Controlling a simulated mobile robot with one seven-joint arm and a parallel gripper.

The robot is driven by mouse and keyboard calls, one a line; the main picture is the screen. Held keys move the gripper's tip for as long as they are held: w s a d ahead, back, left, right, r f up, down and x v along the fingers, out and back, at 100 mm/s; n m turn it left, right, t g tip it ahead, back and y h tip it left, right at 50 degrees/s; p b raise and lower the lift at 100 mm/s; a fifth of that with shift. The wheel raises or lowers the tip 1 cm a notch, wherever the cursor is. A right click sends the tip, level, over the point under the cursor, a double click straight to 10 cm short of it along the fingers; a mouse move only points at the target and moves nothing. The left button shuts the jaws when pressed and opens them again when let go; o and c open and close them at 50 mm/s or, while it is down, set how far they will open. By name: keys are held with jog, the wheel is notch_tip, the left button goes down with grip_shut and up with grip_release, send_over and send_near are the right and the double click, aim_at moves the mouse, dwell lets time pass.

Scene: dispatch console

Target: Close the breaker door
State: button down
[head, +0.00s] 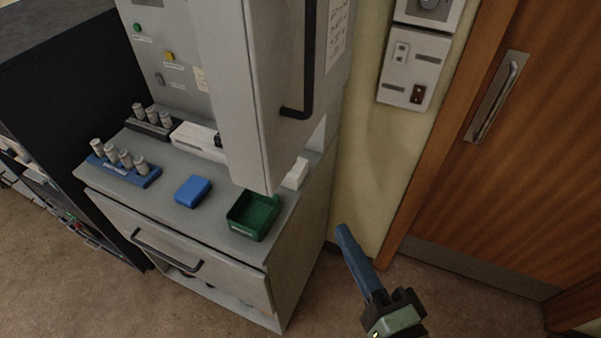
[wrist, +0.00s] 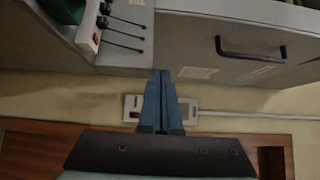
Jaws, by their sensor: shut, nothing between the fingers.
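The grey breaker door (head: 232,90) stands open on the upper cabinet at the top centre of the head view, its free edge towards me. Its outer face, on the right, carries a long black handle (head: 308,65) and a paper label. In the wrist view, a grey panel with a black handle (wrist: 252,52) and a label appears to be this door. My gripper (head: 342,230) is low to the right of the door, apart from it. Its blue fingers also show in the wrist view (wrist: 160,75); they are shut and empty. The door's hinge is not clearly visible.
The grey counter (head: 150,165) bears a blue rack (head: 125,170), a blue box (head: 193,191) and an open green bin (head: 253,216) near the door's lower corner. A wooden door (head: 500,170) and wall sockets (head: 410,75) are at the right. Floor beside the cabinet is clear.

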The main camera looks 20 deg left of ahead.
aim_at(287, 167)
jog(key=shift+s+a+p+x, duration=0.35)
jog(key=shift+p+x, duration=0.55)
jog(key=shift+x, duration=1.1)
jog(key=shift+s+a+p+x, duration=0.35)
jog(key=shift+p+x, duration=0.5)
jog(key=shift+x, duration=1.15)
jog(key=shift+s+a+p+x, duration=0.35)
jog(key=shift+p+x, duration=0.55)
jog(key=shift+x, duration=1.15)
